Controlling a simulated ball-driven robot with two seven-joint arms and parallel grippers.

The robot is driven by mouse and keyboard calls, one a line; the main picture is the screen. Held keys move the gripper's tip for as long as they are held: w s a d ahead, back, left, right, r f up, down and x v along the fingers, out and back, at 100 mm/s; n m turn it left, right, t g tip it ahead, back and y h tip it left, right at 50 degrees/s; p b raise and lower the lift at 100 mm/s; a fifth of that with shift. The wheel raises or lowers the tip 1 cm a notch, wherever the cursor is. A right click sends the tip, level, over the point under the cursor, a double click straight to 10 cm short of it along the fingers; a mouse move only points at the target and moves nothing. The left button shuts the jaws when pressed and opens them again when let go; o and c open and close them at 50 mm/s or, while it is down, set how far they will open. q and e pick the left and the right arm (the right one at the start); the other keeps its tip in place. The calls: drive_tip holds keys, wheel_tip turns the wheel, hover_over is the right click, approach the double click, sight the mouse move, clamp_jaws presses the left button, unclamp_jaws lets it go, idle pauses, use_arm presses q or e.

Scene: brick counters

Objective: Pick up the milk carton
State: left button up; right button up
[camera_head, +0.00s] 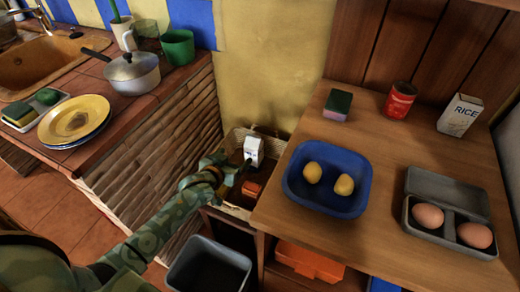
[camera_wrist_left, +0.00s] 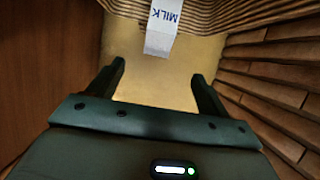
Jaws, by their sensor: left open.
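The milk carton (camera_head: 254,151) is white with dark lettering and stands in a wicker basket (camera_head: 238,134) between the two counters. In the left wrist view the milk carton (camera_wrist_left: 162,27) shows at the top, with MILK printed on it, ahead of the fingers and a little to the left of centre between them. My left gripper (camera_head: 238,166) is just in front of the carton in the head view. In the left wrist view the left gripper (camera_wrist_left: 158,76) is open, with nothing between its fingers. My right gripper is not in view.
A wooden counter (camera_head: 385,160) on the right holds a blue tray (camera_head: 318,205) with lemons, a can, a rice box and an egg carton. A brick-sided counter (camera_head: 150,150) is on the left. An orange item (camera_head: 252,190) lies by the gripper. A grey bin (camera_head: 208,268) stands below.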

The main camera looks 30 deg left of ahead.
use_arm(q)
drive_tip(key=b, duration=0.5)
approach(252, 141)
drive_tip(key=w+f, duration=0.2)
drive_tip(key=w, duration=0.1)
drive_tip(key=shift+a+f, duration=0.1)
drive_tip(key=shift+f, duration=0.3)
drive_tip(key=shift+b+x, duration=0.4)
drive_tip(key=shift+x, duration=0.65)
drive_tip(key=shift+w+r, duration=0.2)
drive_tip(key=shift+w, duration=0.15)
drive_tip(key=b+x, duration=0.4)
drive_tip(key=shift+w+f, duration=0.2)
drive_tip(key=shift+w, duration=0.1)
drive_tip(key=shift+w+r, duration=0.1)
drive_tip(key=shift+w, duration=0.2)
drive_tip(key=shift+r, duration=0.3)
clamp_jaws()
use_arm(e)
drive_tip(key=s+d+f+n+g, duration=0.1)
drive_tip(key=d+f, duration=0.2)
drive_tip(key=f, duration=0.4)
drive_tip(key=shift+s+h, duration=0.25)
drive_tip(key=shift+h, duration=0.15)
